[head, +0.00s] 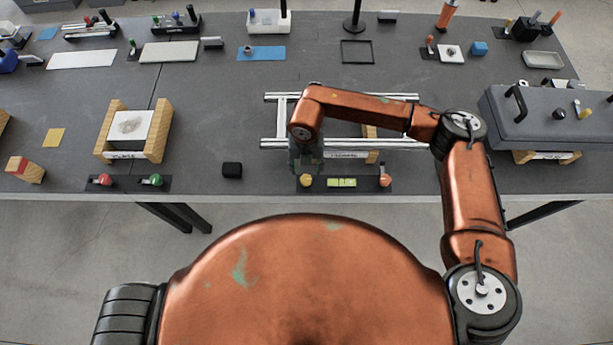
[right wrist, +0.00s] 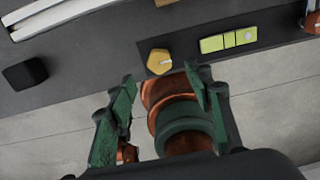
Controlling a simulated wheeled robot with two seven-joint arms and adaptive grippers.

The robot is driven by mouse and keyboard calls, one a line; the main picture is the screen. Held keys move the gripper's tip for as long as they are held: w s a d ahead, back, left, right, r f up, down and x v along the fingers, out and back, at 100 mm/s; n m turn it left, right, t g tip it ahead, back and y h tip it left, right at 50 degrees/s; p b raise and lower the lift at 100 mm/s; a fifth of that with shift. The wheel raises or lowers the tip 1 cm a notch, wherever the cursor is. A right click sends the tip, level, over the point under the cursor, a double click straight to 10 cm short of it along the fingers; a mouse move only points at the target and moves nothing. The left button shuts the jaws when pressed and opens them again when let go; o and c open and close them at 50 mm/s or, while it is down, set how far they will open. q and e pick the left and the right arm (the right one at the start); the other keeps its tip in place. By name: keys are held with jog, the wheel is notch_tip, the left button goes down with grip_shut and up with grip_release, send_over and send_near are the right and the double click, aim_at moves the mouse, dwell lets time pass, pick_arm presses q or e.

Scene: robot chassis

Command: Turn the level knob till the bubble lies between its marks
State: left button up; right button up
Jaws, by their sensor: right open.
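The yellow knob (head: 306,181) sits at the left end of a dark strip on the table's front edge. It shows as a faceted knob with a pale pointer in the right wrist view (right wrist: 158,62). The yellow-green level vial (head: 341,183) lies to its right and also shows in the right wrist view (right wrist: 229,40). A small pale spot, perhaps the bubble, shows toward the vial's right end, beside a dark mark. My right gripper (right wrist: 162,82) is open and empty, its green fingers apart and pointing toward the knob, with no contact visible. My left gripper is out of view.
An orange knob (head: 385,181) stands at the strip's right end. A black block (head: 232,170) lies to the left. A metal rail frame (head: 275,143) is just behind the strip. A grey case (head: 540,115) stands at the right.

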aim_at(306, 179)
notch_tip(306, 179, down, 7)
jog(key=shift+s+f, duration=0.1)
jog(key=shift+f, duration=0.05)
jog(key=shift+c, duration=0.6)
jog(key=c, duration=1)
jog(key=shift+c, duration=0.2)
